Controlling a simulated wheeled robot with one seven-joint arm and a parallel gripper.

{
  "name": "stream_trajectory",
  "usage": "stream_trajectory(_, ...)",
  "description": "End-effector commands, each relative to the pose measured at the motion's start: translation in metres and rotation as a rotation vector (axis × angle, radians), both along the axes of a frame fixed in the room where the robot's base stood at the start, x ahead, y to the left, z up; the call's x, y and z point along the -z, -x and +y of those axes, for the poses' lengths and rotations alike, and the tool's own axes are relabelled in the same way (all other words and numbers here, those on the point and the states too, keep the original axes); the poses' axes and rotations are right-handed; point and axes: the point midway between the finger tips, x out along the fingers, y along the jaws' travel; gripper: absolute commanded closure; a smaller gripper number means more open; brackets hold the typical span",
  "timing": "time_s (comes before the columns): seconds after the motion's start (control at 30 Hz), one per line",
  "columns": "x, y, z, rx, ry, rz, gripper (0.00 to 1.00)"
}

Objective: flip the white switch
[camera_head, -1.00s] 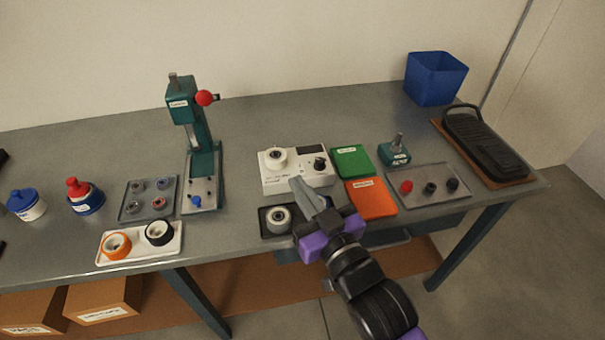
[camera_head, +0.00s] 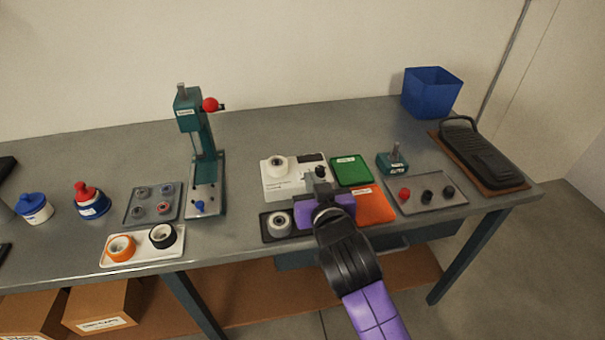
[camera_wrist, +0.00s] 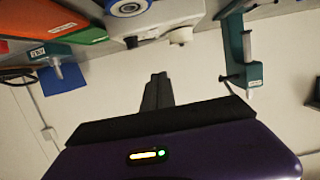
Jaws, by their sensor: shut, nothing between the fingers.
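The wrist view, turned upside down, shows the white device (camera_wrist: 190,14) at the top edge. No separate white switch can be told apart; my gripper hides part of the device's front right. My gripper (camera_head: 318,185) is at that front right corner, shut and empty; contact cannot be told. Its closed fingers (camera_wrist: 158,85) point toward the wall in the wrist view.
A green pad (camera_head: 351,170) and an orange pad (camera_head: 374,207) lie to the right. A black tray with a white roller (camera_head: 279,223) is in front. A teal press (camera_head: 203,150) stands left. A grey tray (camera_head: 430,205) with knobs lies farther right.

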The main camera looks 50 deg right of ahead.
Motion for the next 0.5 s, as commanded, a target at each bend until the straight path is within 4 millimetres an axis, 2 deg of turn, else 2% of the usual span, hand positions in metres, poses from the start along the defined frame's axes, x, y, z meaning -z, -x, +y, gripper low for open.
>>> stream_trajectory(0.13,0.000,-0.004,-0.002,0.000,0.001,-0.001,1.00)
stream_trajectory(0.27,0.003,-0.015,-0.011,0.001,0.001,-0.002,1.00)
stream_trajectory(0.5,0.014,-0.052,-0.036,0.000,0.002,0.000,1.00)
